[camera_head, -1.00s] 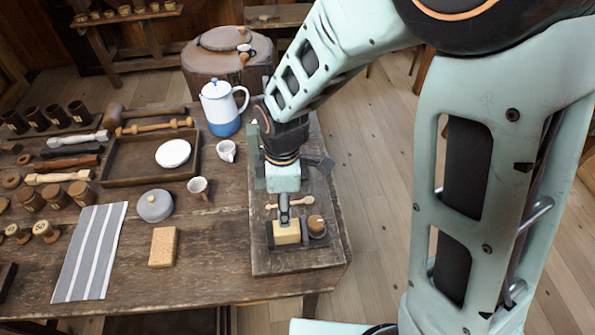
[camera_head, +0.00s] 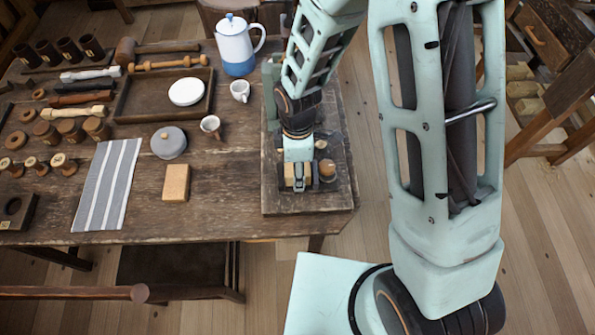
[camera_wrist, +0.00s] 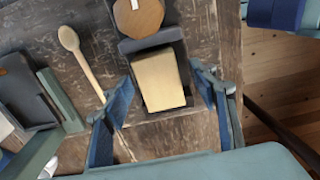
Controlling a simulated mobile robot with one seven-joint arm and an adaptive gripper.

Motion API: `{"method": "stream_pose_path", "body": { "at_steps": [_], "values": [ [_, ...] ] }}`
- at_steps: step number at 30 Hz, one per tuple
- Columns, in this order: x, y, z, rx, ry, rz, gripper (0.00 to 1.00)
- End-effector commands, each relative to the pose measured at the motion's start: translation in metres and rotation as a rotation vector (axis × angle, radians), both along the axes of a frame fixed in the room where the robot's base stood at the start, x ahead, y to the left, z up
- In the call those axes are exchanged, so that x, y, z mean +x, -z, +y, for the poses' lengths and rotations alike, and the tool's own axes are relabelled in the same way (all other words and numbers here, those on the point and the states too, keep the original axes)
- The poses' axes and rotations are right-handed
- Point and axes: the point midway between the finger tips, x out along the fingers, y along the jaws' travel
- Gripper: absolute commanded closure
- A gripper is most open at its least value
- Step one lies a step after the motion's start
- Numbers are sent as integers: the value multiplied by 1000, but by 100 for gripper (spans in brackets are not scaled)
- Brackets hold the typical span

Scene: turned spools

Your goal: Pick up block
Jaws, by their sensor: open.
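A pale wooden block (camera_wrist: 160,80) sits in a dark, shallow holder (camera_wrist: 152,45) on a worn wooden board in the wrist view. My gripper (camera_wrist: 164,86) is open, with one blue-grey finger on each side of the block and visible gaps between fingers and block. In the head view, my gripper (camera_head: 299,184) points down over the board (camera_head: 285,207) at the right end of the table. It partly hides the block (camera_head: 289,171) there.
A round wooden piece (camera_wrist: 138,17) lies just beyond the block, and a wooden spoon (camera_wrist: 80,60) lies to its left. A white and blue jug (camera_head: 235,45), a cup (camera_head: 240,90) and a tan block (camera_head: 176,183) stand left of the board. Open floor lies to the right.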

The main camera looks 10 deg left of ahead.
Motion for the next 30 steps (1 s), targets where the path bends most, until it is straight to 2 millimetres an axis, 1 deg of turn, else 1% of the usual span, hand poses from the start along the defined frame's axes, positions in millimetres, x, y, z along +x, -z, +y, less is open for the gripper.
{"method": "stream_pose_path", "body": {
  "at_steps": [1, 4, 12, 25, 30],
  "values": [
    [-1, 5, 0, 0, -1, 1, 46],
    [0, 11, 0, 0, -1, 1, 46],
    [0, 13, 0, 1, 0, -2, 46],
    [0, 12, 0, 1, 0, -1, 93],
    [0, 12, 0, 1, 0, -2, 93]
  ]
}}
